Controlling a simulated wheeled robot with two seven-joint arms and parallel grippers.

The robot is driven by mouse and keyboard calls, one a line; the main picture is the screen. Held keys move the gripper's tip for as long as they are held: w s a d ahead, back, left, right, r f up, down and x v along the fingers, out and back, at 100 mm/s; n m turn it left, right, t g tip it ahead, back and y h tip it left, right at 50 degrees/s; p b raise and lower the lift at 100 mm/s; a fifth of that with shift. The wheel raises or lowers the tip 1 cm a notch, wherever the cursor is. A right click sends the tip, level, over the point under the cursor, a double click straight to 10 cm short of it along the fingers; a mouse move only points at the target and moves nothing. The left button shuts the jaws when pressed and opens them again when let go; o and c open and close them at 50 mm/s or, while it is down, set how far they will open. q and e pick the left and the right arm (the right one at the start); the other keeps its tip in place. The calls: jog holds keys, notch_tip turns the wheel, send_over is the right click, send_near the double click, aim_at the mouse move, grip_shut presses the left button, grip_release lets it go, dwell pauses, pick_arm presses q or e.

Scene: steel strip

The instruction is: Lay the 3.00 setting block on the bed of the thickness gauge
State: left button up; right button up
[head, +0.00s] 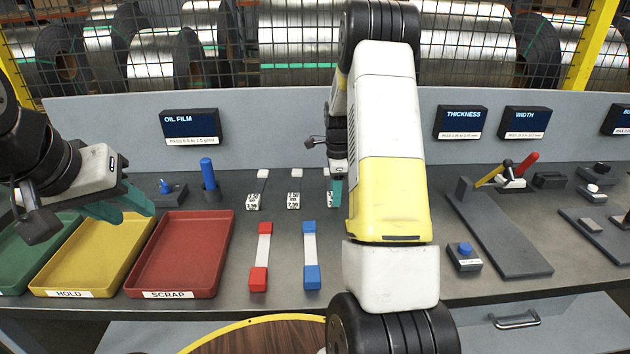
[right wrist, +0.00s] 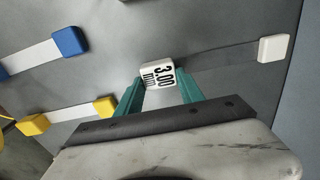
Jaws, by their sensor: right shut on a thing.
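The 3.00 setting block (right wrist: 158,75) is white with black "3.00 mm" lettering. It sits between the teal fingertips of my right gripper (right wrist: 160,88), which is shut on it. A thin grey strip runs from it towards a white end piece (right wrist: 273,48). I cannot tell whether the block is clear of the bench. In the head view my right gripper (head: 336,190) points down at the bench, and my arm hides the block. The thickness gauge bed (head: 500,235) is a long dark plate to its right, below the THICKNESS display (head: 462,122). My left gripper (head: 125,207) is above the trays; its jaw gap is unclear.
Two other white labelled blocks (head: 253,201) (head: 293,200) lie left of my right gripper. Red-ended (head: 263,240) and blue-ended (head: 310,240) strips lie in front. A lever clamp with a red handle (head: 526,163) stands at the bed's back. A blue-button box (head: 464,256) sits beside the bed.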

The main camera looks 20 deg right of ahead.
jog(key=shift+r, duration=2.5)
